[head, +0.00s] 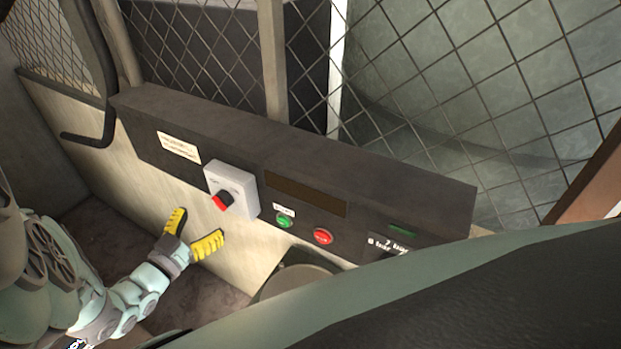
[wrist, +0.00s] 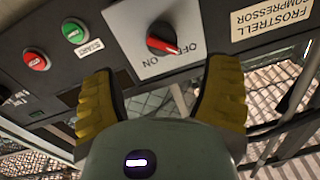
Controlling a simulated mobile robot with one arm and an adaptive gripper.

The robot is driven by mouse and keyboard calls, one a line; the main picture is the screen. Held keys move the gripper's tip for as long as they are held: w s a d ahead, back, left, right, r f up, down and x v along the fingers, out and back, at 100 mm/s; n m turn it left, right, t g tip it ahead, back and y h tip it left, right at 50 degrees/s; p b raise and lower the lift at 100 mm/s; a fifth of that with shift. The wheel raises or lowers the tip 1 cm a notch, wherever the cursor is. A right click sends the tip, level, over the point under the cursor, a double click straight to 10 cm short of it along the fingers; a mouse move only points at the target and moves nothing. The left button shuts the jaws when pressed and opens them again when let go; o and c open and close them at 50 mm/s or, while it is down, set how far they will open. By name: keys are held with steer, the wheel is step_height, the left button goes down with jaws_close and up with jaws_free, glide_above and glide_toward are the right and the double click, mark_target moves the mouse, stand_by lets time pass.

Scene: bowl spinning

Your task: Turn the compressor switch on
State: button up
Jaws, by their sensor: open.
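The compressor switch (head: 224,199) is a black and red rotary knob on a white box (head: 238,183) on the dark panel. In the wrist view the knob (wrist: 162,39) sits above the gap between my fingers, and its red pointer is on the OFF side. The ON marking is to the left of OFF there. My gripper (head: 201,223) has yellow fingers, open and empty, just below and left of the switch box in the head view. In the wrist view the fingers (wrist: 164,70) spread to either side below the knob. No contact with the knob shows.
A green start button (head: 284,219) and a red button (head: 323,236) are right of the switch. The label reading Frostrell Compressor (wrist: 272,18) is beside it. Wire mesh (head: 450,70) stands behind the panel. A round lid-like object (head: 295,281) is below the buttons.

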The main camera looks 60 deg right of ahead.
mark_target(218, 206)
steer(key=d, duration=0.3)
steer(key=w+d, duration=0.1)
steer(key=d, duration=0.2)
steer(key=shift+w+d+b, duration=0.1)
steer(key=shift+d+b, duration=0.05)
steer(key=shift+b, duration=0.2)
steer(key=shift+d, duration=0.65)
steer(key=shift+o, duration=0.2)
steer(key=c, duration=1.3)
steer(key=shift+o, duration=0.2)
